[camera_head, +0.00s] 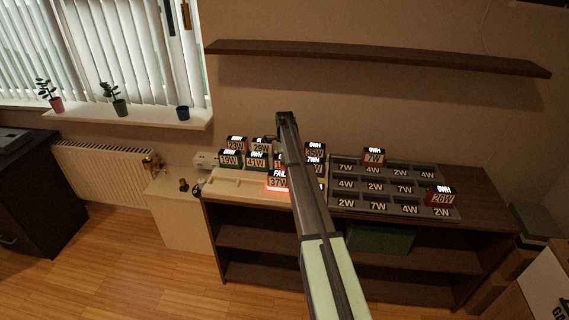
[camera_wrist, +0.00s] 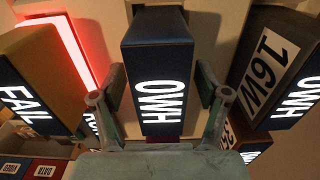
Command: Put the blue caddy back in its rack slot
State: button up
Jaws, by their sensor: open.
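A dark blue caddy (camera_wrist: 158,65) with a lit "0WH" display fills the middle of the wrist view. My gripper (camera_wrist: 160,97) is open, with one finger on each side of it. Small gaps seem to show between fingers and caddy; I cannot tell if either touches. In the head view my arm hides the gripper and part of the caddy group. The grey slotted rack (camera_head: 450,213) stands right of my arm, its slots marked with labels such as 2W, 4W and 7W. Most of its slots look empty. I cannot tell which slot is the blue caddy's.
A caddy showing FAIL (camera_head: 278,181) stands by a red glow on the pale tray (camera_head: 225,188); the wrist view shows that caddy (camera_wrist: 35,75) at left. A grey-brown caddy (camera_wrist: 270,60) stands close at right. Two red caddies, (camera_head: 375,156) and (camera_head: 440,196), sit in the rack. A wall shelf (camera_head: 400,60) hangs above.

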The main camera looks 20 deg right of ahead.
notch_tip(320, 180, up, 12)
jog(key=shift+f, duration=0.1)
dwell(0.4)
notch_tip(320, 180, up, 7)
jog(key=p, duration=0.3)
dwell(0.4)
